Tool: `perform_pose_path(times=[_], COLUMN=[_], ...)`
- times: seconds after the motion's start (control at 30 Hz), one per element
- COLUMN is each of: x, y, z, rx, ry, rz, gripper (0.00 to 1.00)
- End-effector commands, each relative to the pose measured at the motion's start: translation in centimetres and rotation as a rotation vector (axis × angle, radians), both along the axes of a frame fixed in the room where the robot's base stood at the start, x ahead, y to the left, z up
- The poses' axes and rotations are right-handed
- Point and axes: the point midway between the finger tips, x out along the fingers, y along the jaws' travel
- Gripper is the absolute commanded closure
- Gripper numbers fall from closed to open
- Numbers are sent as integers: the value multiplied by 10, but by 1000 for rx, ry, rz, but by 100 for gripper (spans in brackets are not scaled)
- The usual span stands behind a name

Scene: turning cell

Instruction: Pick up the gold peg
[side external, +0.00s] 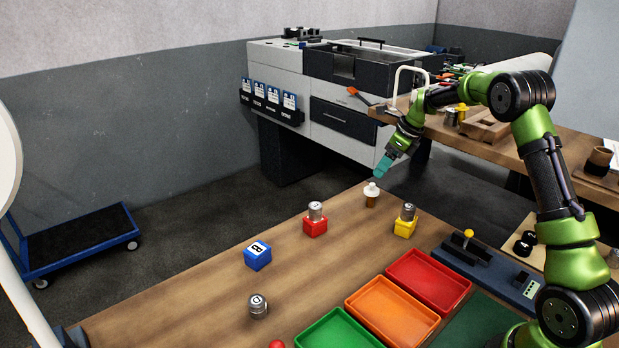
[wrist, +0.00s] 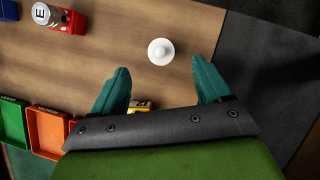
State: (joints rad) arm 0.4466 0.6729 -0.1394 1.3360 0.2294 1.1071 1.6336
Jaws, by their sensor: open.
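No piece is plainly a gold peg. A small upright piece with a white knob top and a brownish-amber body (side external: 371,197) stands near the far edge of the wooden table; I cannot tell if it is the peg. Its white round top (wrist: 160,51) shows in the wrist view, just beyond the fingertips and between their lines. Small brass-coloured pieces (side external: 451,117) stand on the back bench. My gripper (side external: 383,166), with teal fingers, is above and close to the white-topped piece. In the wrist view my gripper (wrist: 161,72) is open with nothing between its fingers.
Red (side external: 463,284), orange (side external: 425,331) and green (side external: 376,342) trays lie nearer. Wood around the white-topped piece is clear.

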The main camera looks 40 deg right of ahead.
Motion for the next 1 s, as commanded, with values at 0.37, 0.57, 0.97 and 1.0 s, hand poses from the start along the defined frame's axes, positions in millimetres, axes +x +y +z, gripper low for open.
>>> perform_pose_path(times=[0.37,0.57,0.97,1.0], x=[9,22,29,29], y=[5,10,12,12], z=[-36,-67,-80,-80], rx=[2,1,-1,-1], ry=[1,0,-2,-2], rz=[3,3,1,1], gripper=[23,23,23,27])
